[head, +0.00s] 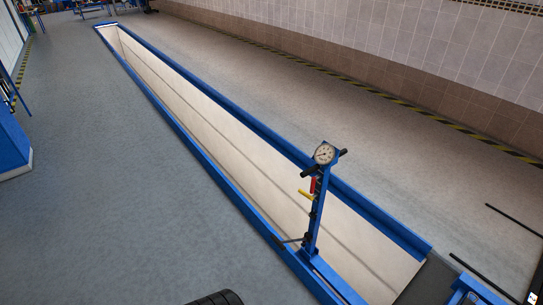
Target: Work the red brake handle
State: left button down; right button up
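The red brake handle (313,185) is a small red lever on the upper part of a blue upright jack post (318,210). It sits just below the round white gauge (324,154) and the black cross grips. A yellow lever (305,194) sticks out to the left just below the red handle. A dark lever (290,240) juts left near the foot of the post. The red handle is small here, so its exact angle is hard to tell. Neither of my grippers shows in the head view.
The post stands at a long, blue-edged pit (200,92) running to the far left. Grey floor (110,170) is open left of the pit. A blue cabinet (12,145) stands at the left edge. A black ribbed object (216,298) shows at the bottom.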

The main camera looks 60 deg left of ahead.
aim_at(312, 187)
jog(key=u, duration=1.65)
